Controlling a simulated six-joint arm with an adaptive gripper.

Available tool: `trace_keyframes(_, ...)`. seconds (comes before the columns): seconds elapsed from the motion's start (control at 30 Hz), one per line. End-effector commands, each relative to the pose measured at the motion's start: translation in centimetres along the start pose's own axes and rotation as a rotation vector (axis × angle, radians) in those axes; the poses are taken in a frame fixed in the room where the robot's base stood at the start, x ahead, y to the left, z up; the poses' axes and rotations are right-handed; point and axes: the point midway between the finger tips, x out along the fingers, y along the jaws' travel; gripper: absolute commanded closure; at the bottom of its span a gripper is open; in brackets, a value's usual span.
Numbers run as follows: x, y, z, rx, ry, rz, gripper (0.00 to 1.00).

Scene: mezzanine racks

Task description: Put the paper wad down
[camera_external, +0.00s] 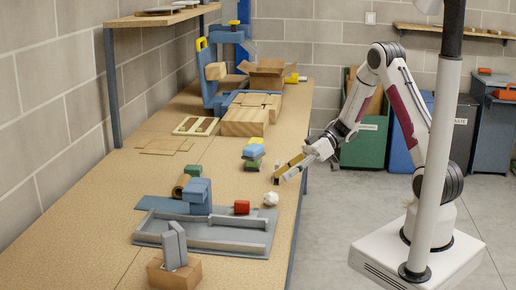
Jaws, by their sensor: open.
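The paper wad (271,198) is a small, crumpled white ball. It rests on the wooden workbench (285,130) near its right edge, just behind the grey tray. My gripper (278,178) reaches in from the right, low over the bench edge. It is open, with its fingertips a little above and behind the wad. The wad appears apart from the fingers. The small size of the view hides the exact gap.
A stack of coloured pieces (253,152) sits behind the gripper.

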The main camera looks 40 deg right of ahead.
Motion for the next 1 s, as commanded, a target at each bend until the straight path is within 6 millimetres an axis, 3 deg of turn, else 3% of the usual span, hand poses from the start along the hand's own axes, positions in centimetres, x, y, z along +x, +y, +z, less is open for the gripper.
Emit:
trace_keyframes(0.27, 0.4, -1.9, 1.9, 0.114, 0.003, -0.125, 0.58)
trace_keyframes(0.67, 0.5, -2.0, 1.9, 0.121, 0.003, -0.132, 0.58)
trace_keyframes(1.0, 2.7, -2.3, 1.9, 0.121, 0.004, -0.132, 0.58)
